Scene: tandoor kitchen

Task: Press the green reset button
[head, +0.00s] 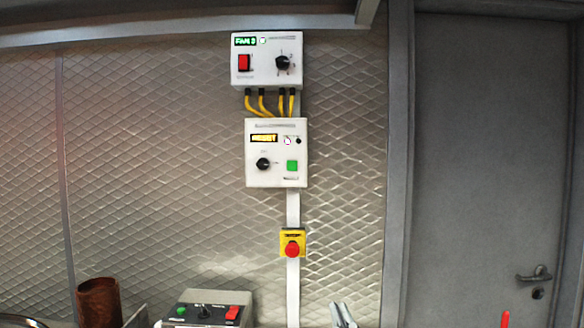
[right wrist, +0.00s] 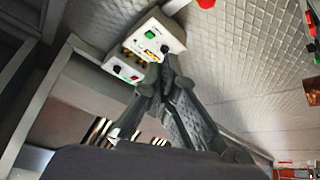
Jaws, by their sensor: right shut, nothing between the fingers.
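My left gripper is not in view.
Above is another white box (head: 265,77) with a red switch (head: 244,63), joined by yellow cables (head: 262,104). Below hangs a red emergency knob (head: 292,249) on a yellow plate. A grey box (head: 208,297) with buttons and a copper-coloured cup (head: 98,301) stand lower left. A door is at right.

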